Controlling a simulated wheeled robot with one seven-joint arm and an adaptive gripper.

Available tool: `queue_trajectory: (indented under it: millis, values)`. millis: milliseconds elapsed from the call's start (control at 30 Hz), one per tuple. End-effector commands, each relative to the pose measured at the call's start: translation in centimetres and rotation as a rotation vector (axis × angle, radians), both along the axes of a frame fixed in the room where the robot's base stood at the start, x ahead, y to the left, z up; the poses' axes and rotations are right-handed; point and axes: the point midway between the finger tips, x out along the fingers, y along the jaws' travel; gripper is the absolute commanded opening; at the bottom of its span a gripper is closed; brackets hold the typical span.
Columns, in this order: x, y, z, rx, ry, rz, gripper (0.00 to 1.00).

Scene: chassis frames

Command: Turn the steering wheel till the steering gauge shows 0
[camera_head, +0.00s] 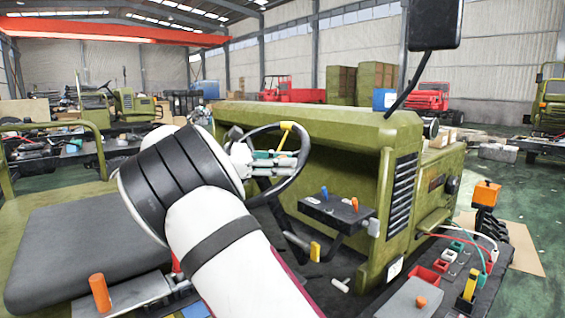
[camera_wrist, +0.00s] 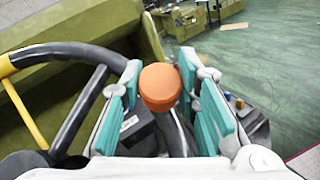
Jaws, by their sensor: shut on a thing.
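The steering wheel (camera_head: 306,150) has a dark rim and stands tilted in front of the green dash. A yellow spoke (camera_head: 285,135) shows near its top. In the wrist view the rim (camera_wrist: 75,118) curves from the left behind my left finger, and the yellow spoke (camera_wrist: 22,112) is at the far left. My gripper (camera_head: 265,158) is at the wheel, its teal pads on either side of an orange knob (camera_wrist: 160,86) that appears to sit on the rim. It is shut on this knob. I cannot make out the steering gauge in either view.
A console with a blue-knobbed and an orange-knobbed lever (camera_head: 354,204) stands right of the wheel. A dark seat (camera_head: 75,245) is at left. The green dash housing (camera_head: 320,120) is behind the wheel. A tray of loose parts (camera_head: 425,275) lies at lower right.

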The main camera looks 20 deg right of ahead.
Motion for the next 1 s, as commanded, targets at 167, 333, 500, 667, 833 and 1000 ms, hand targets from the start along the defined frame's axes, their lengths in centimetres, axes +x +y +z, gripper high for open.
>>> queue_trajectory:
  millis: [167, 333, 500, 667, 833, 1000]
  values:
    - [0.0, 0.0, -0.1, 0.001, 0.001, 0.0, 0.49]
    - [0.0, 0.0, 0.0, 0.001, 0.001, 0.0, 0.49]
    - [0.2, 0.5, 0.0, 0.0, 0.001, 0.002, 0.49]
    - [0.7, 2.6, 0.1, 0.001, 0.0, 0.004, 0.49]
    - [1.6, 6.2, 0.4, -0.001, -0.001, 0.004, 0.49]
    - [2.3, 9.2, 0.6, 0.0, 0.0, 0.003, 0.49]
